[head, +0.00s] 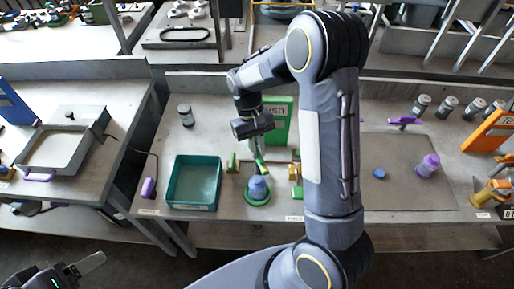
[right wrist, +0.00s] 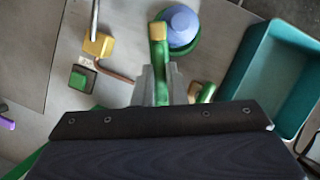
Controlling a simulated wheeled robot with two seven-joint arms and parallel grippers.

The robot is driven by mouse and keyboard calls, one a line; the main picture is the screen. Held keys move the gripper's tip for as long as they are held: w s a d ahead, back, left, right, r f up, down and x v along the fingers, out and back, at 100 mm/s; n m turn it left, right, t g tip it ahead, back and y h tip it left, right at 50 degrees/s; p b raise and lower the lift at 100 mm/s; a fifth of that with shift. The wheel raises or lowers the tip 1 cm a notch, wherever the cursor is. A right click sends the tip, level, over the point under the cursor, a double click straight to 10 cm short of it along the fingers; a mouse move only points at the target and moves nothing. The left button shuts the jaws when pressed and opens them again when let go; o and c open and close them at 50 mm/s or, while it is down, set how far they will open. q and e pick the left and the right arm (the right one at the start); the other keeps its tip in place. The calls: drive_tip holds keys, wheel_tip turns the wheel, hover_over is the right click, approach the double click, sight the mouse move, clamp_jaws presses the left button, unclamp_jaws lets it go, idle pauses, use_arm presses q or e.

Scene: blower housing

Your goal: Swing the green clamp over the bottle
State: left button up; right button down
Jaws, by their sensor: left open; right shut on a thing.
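The bottle with a blue-purple top (head: 258,187) stands in a round green base (head: 258,199) on the middle bench. In the right wrist view the bottle (right wrist: 182,24) is just beyond my fingers, right of the clamp. The green clamp (head: 260,164) is a bar behind the bottle in the head view; its gold-tipped end (right wrist: 158,45) shows beside the bottle in the right wrist view. My right gripper (right wrist: 160,88) is shut on the clamp bar; it also shows in the head view (head: 257,147). My left gripper (head: 82,268) is open and empty at the lower left, away from the bench.
A teal tray (head: 168,202) stands left of the bottle. A yellow block (right wrist: 98,43) with a rod and a green block (right wrist: 82,78) sit on the other side. A green panel (head: 281,118) stands behind. My right arm hides part of the bench.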

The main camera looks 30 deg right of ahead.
drive_tip(key=m+y, duration=0.1)
drive_tip(key=m, duration=0.3)
drive_tip(key=shift+d+m+t+y, duration=0.15)
drive_tip(key=shift+m+t+y, duration=0.25)
idle(0.4)
drive_tip(key=c, duration=1.5)
unclamp_jaws()
drive_tip(key=shift+o, duration=0.2)
drive_tip(key=v, duration=0.8)
drive_tip(key=shift+b, duration=0.45)
